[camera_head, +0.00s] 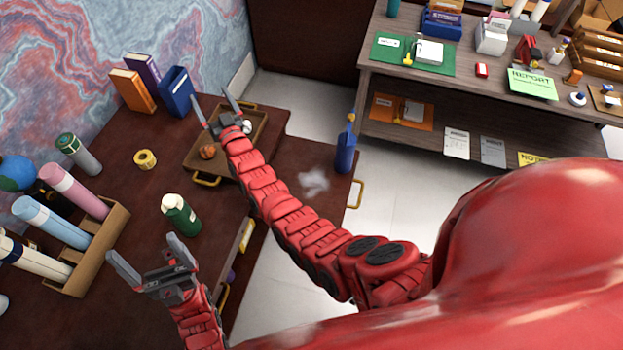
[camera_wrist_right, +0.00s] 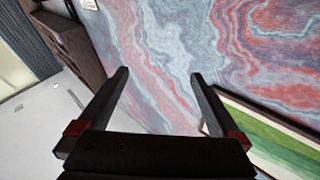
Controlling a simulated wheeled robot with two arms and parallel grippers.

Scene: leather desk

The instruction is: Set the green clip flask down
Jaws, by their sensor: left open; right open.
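My right gripper (camera_head: 212,102) is open above the far part of the desk, near the wooden tray. In the right wrist view, the right gripper (camera_wrist_right: 158,80) has its two fingers wide apart with only the marbled wall beyond them.
A wooden rack (camera_head: 104,247) holds several rolled tubes at left. A tape roll (camera_head: 145,160), a grey bottle with a green cap (camera_head: 79,155) and the wooden tray (camera_head: 199,160) are on the desk. A blue bottle (camera_head: 345,150) stands at the desk's right edge. Bare desk lies around the tape roll.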

